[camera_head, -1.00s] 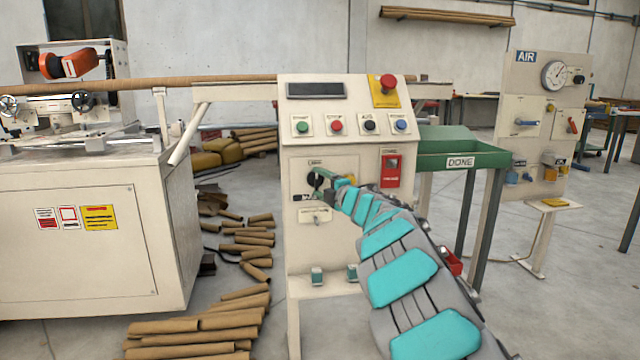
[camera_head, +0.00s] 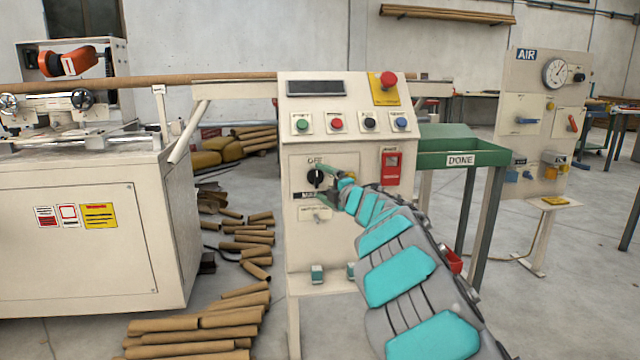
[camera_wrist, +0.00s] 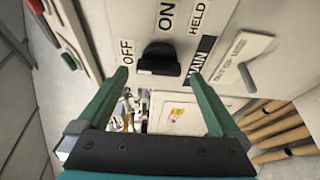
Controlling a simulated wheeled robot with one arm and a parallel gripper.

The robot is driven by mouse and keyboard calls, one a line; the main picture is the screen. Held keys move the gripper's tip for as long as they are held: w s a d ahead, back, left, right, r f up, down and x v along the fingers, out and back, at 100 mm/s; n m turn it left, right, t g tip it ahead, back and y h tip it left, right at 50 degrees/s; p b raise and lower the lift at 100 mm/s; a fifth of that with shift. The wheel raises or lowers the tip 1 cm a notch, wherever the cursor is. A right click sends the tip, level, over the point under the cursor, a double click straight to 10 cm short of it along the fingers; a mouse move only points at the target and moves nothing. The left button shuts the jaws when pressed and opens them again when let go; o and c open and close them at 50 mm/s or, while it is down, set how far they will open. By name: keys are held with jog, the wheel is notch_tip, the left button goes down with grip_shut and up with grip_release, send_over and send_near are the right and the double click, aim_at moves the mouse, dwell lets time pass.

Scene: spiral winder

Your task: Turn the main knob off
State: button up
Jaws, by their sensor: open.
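The black main knob (camera_head: 315,178) is on the front panel of the cream control cabinet (camera_head: 300,245), with an OFF label above it and a dark MAIN label below. In the wrist view the knob (camera_wrist: 158,59) shows as a black bar lying roughly along the line between the OFF label (camera_wrist: 127,50) and the MAIN label (camera_wrist: 201,55). The ON and HELD labels are at the top there. My gripper (camera_head: 327,183) is open just in front of the panel. In the wrist view its green fingertips (camera_wrist: 160,76) are on either side of the knob, apart from it.
A small lever (camera_wrist: 246,77) is on a labelled plate beside the knob. Push buttons (camera_head: 337,124) and a red emergency stop (camera_head: 388,79) are higher on the cabinet. Cardboard tubes (camera_head: 215,325) lie on the floor to the left. A green DONE tray (camera_head: 490,158) is at right.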

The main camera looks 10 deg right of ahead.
jog(key=v, duration=0.6)
jog(key=shift+b, duration=0.3)
jog(key=shift+s, duration=0.15)
